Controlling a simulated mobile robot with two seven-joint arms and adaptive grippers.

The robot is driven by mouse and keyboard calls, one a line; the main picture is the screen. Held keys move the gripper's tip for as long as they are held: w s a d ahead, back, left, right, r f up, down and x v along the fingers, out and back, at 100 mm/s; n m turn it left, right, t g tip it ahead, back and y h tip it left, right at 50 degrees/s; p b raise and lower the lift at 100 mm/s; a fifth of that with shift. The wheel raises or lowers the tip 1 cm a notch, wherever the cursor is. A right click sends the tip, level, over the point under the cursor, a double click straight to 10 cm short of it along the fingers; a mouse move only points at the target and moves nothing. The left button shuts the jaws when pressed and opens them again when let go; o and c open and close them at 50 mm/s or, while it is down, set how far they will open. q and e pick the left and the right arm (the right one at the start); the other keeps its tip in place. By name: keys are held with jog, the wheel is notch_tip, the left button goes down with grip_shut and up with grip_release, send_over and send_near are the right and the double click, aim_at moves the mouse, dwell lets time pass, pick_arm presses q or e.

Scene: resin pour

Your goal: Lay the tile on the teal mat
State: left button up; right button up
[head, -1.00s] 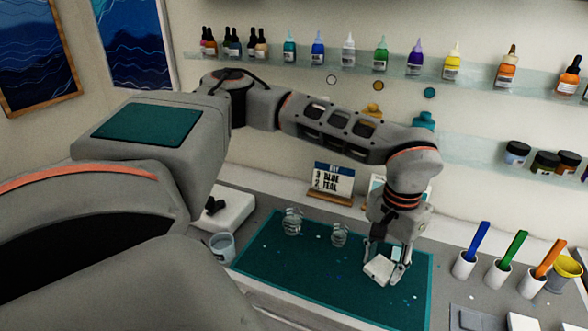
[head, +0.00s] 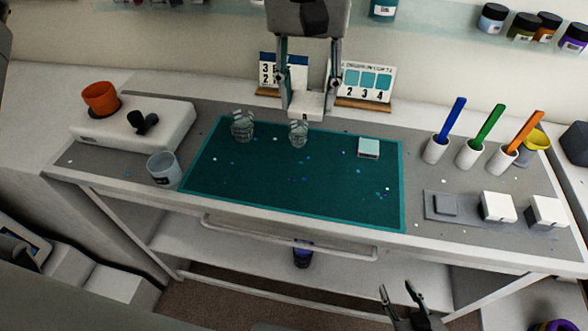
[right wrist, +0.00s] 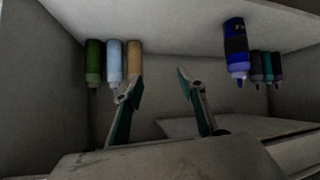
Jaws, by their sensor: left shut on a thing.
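A small square tile (head: 368,148) with a pale aqua top lies on the teal mat (head: 290,195), near its far right corner. My left gripper (head: 307,112) is at the far edge of the mat, left of the tile and apart from it. It is shut on a white block (head: 306,103); I cannot tell whether the block touches the surface beneath. My right gripper (head: 396,288) is below the table's front edge, open and empty; its spread fingers also show in the right wrist view (right wrist: 158,88).
A grey tray (head: 470,218) with white blocks (head: 498,206) (head: 547,211) is at right, near cups with coloured sticks (head: 436,150). Cards stand behind. The mat's middle holds only specks.

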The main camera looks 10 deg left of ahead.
pick_arm(q)
jog(key=s+d+r+b, duration=0.2)
jog(key=s+d, duration=0.2)
jog(key=d, duration=0.3)
jog(key=b, duration=0.2)
send_over(335, 196)
notch_tip(335, 196, down, 14)
jog(key=shift+f, duration=2.55)
pick_arm(e)
jog(key=shift+s+d+f, duration=0.15)
jog(key=shift+d+f, duration=0.05)
jog(key=shift+f, duration=0.9)
jog(key=shift+s+d+f, duration=0.1)
jog(key=shift+d+f, duration=0.1)
jog(key=shift+f, duration=0.85)
pick_arm(q)
jog(key=shift+f, duration=0.15)
jog(key=o, duration=1.1)
